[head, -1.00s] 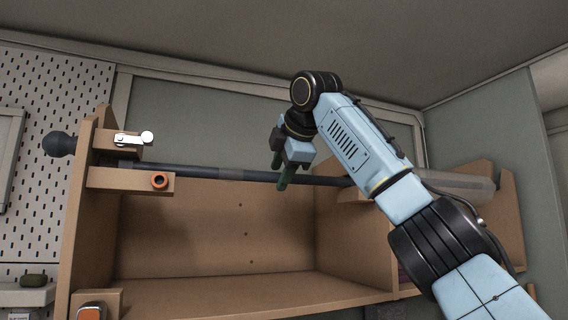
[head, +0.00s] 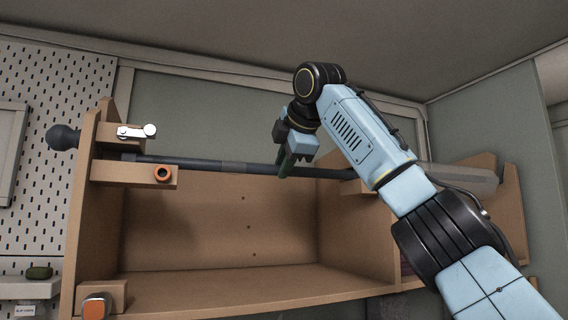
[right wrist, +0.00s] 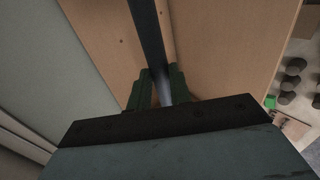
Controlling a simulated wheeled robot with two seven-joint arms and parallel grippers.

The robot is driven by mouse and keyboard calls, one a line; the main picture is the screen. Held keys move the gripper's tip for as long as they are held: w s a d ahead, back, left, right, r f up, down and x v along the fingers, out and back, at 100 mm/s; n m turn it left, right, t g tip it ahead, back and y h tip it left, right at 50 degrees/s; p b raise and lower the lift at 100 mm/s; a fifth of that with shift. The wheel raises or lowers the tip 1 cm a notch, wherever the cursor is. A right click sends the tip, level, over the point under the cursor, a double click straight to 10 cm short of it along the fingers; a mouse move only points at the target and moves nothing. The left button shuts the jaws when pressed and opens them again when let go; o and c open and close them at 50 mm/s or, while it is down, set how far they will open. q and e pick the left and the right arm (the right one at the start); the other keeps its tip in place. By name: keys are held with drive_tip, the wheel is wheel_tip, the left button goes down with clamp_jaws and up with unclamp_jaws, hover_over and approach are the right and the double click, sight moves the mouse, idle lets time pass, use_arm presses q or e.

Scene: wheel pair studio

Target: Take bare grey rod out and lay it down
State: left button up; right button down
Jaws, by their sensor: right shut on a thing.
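The bare grey rod (head: 205,163) runs across the top of an open wooden cabinet (head: 260,285). A dark round knob (head: 63,138) shows at its left end, outside the left side panel. The left part of the rod passes by a wooden bracket (head: 130,173). My right gripper (head: 288,168) is shut on the rod, right of its middle. In the right wrist view the rod (right wrist: 148,40) passes between the two green fingers (right wrist: 155,90). The rod's right part is hidden behind my right arm. My left gripper is not in view.
A silver latch (head: 137,131) sits open or closed, I cannot tell, above the bracket's orange-ringed hole (head: 162,174). A pale translucent tube (head: 460,178) lies at the upper right by the right panel. A pegboard (head: 45,200) stands at left. The cabinet's inside is empty.

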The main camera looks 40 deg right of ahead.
drive_tip(key=shift+s, duration=0.25)
drive_tip(key=shift+s+a+b, duration=0.15)
drive_tip(key=shift+s+b, duration=0.3)
drive_tip(key=shift+s, duration=0.15)
drive_tip(key=shift+s+a+b, duration=0.15)
drive_tip(key=shift+s+b, duration=0.25)
drive_tip(key=shift+s, duration=0.15)
drive_tip(key=s+b, duration=0.1)
drive_tip(key=s, duration=0.1)
drive_tip(key=s+a+b, duration=0.1)
drive_tip(key=s, duration=0.1)
drive_tip(key=s+b, duration=0.1)
drive_tip(key=shift+s+a, duration=0.25)
drive_tip(key=shift+s, duration=0.15)
idle(0.5)
